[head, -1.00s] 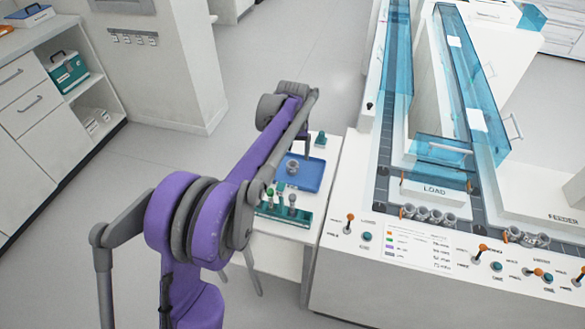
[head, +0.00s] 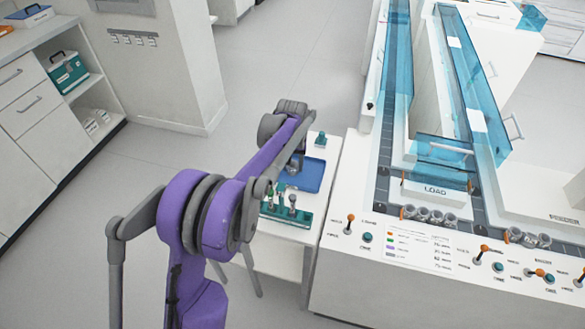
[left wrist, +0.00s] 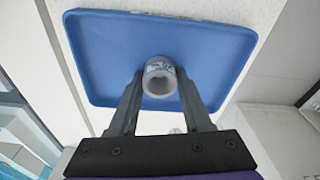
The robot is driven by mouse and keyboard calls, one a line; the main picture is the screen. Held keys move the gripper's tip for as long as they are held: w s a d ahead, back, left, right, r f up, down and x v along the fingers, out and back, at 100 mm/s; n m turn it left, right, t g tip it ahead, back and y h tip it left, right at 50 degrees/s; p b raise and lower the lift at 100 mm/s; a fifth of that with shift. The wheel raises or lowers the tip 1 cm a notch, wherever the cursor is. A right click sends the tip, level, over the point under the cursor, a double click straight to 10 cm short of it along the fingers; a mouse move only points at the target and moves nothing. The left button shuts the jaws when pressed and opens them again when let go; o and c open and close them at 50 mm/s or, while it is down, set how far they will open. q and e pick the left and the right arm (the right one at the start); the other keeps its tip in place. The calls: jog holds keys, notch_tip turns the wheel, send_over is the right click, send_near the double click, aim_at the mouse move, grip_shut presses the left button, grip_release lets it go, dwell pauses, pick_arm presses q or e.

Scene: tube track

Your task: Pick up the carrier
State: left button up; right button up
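The carrier, a small grey-white round holder with an open top, sits on the blue tray (head: 314,178). The left wrist view shows the carrier (left wrist: 160,80) near the middle of the tray (left wrist: 105,45). My left gripper (left wrist: 160,76) points down at it, with one dark finger on each side. The fingers are apart, and I cannot tell whether they touch the carrier. In the head view my left gripper (head: 296,163) is over the tray and partly covers the carrier. My right gripper is not in view.
A teal rack (head: 289,216) with several tubes stands on the small white table in front of the tray. To the right is the white track bench (head: 350,270) with levers, blue clear covers (head: 470,80) and several other carriers (head: 430,216). Open floor lies behind.

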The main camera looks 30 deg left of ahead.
pick_arm(q)
jog(key=shift+c, duration=1.4)
notch_tip(320, 180, up, 15)
jog(key=p, duration=0.4)
jog(key=shift+p, duration=0.3)
